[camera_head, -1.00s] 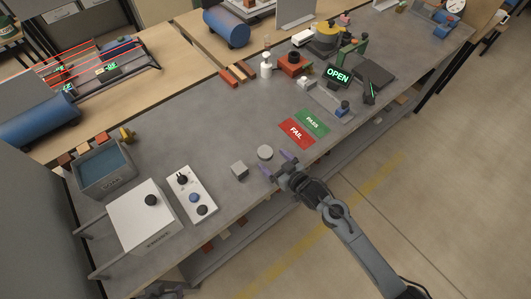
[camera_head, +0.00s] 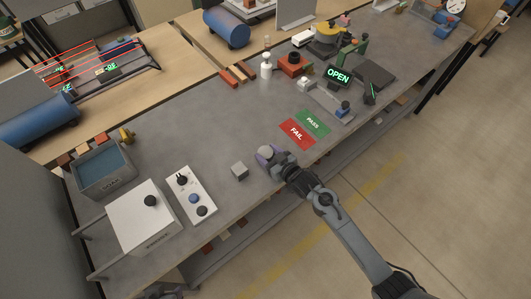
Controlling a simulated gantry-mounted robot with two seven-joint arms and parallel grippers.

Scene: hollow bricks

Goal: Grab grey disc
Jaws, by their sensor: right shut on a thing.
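The grey disc (camera_head: 265,151) is on the grey workbench (camera_head: 225,140), near its front edge and left of the red FAIL mat. My right gripper (camera_head: 269,157) reaches in from the lower right and is shut on the disc, with its fingers at the disc's sides. The fingers partly hide the disc, and I cannot tell whether it is lifted. My left gripper does not show clearly; only a dark piece of arm is at the bottom edge.
A small grey block (camera_head: 239,170) lies just left of the disc. The red FAIL mat (camera_head: 297,133) and green PASS mat (camera_head: 313,122) lie to the right. A control box (camera_head: 190,194), a white box (camera_head: 143,217) and a water tank (camera_head: 105,174) stand at left.

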